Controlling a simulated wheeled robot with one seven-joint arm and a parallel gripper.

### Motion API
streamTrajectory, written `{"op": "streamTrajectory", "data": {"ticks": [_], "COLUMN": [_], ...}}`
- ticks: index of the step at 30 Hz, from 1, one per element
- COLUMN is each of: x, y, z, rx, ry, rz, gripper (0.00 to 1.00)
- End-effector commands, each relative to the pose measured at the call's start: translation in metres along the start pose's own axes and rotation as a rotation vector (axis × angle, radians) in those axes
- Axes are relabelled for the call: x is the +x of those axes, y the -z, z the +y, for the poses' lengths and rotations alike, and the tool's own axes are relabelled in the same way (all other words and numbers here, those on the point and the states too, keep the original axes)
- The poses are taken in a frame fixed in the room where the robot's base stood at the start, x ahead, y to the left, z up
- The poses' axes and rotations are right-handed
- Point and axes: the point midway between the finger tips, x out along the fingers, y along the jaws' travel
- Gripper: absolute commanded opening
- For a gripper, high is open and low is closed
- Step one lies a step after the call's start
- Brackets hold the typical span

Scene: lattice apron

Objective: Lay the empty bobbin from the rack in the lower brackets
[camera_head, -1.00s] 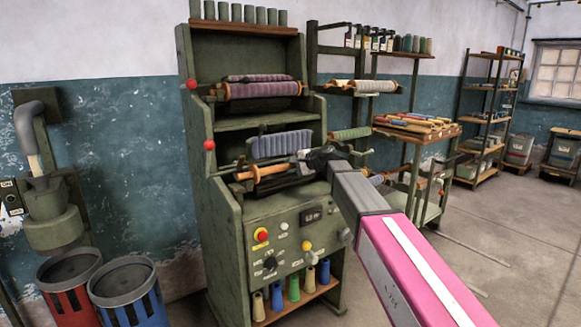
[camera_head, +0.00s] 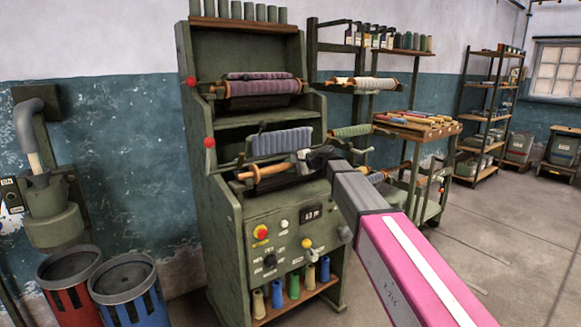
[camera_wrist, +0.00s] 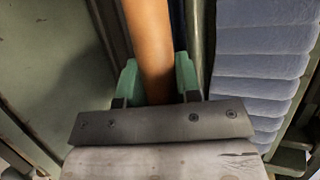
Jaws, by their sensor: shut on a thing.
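The empty bobbin (camera_head: 264,173) is a bare orange-brown wooden rod. It lies roughly level across the front of the green machine, below the blue-grey wound roll (camera_head: 280,142). My gripper (camera_wrist: 157,80) is shut on the bobbin, with a green pad on each side of the wood in the wrist view. In the head view my gripper (camera_head: 313,160) is at the bobbin's right part and hides that end. The lower brackets are hard to make out among the dark parts around the rod. I cannot tell whether the bobbin rests in them.
A purple roll (camera_head: 262,88) sits higher on the machine (camera_head: 222,215). The blue-grey roll (camera_wrist: 262,60) is close on the right in the wrist view. A control panel (camera_head: 288,237) is below. A rack with a green roll (camera_head: 352,131) and a bobbin table (camera_head: 418,127) stand to the right.

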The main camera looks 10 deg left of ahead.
Motion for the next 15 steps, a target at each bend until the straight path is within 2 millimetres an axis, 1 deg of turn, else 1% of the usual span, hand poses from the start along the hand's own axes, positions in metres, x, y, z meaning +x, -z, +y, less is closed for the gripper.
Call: {"op": "streamTrajectory", "data": {"ticks": [12,13,14,15], "x": [0.0009,0.0009,0.0009,0.0009], "y": [0.0004,0.0004,0.0004,0.0004], "z": [0.0022,0.0021,0.0021,0.0021], "rx": [0.000,0.000,0.000,0.000], "ry": [0.001,0.001,0.001,0.001], "rz": [0.000,0.000,0.000,0.000], "gripper": [0.00,0.34,0.44,0.57]}}
